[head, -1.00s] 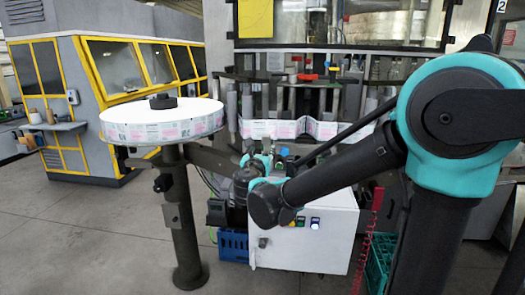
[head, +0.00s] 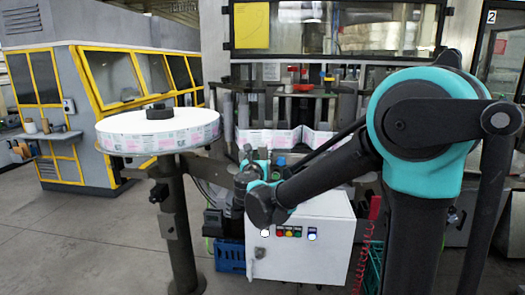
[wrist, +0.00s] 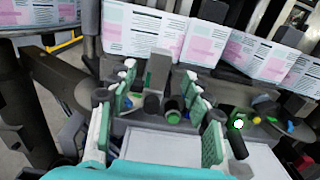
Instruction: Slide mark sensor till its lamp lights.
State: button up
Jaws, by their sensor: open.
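My gripper (wrist: 163,94) is open in the wrist view, with green-padded fingers on the left and right. Between the fingers, apart from the pads as far as I can see, stands a small grey-green block (wrist: 156,74), which may be the mark sensor. A dark round knob with a green rim (wrist: 173,109) sits just below it. The printed label web (wrist: 190,38) runs behind them. A bright white-green lamp (wrist: 238,123) shows right of the gripper; I cannot tell whether it belongs to the sensor. In the head view my arm mostly hides the sensor area.
A label reel (head: 158,128) stands on a post at the left. A white cabinet (head: 300,262) with coloured buttons and lit lamps is below the web (head: 280,142). A blue crate (head: 231,255) is on the floor. A red coiled cable (head: 364,255) hangs at the right.

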aim_at(262, 150)
jog(key=w, duration=0.7)
jog(key=shift+w+d, duration=0.15)
jog(key=shift+w, duration=0.2)
grip_shut()
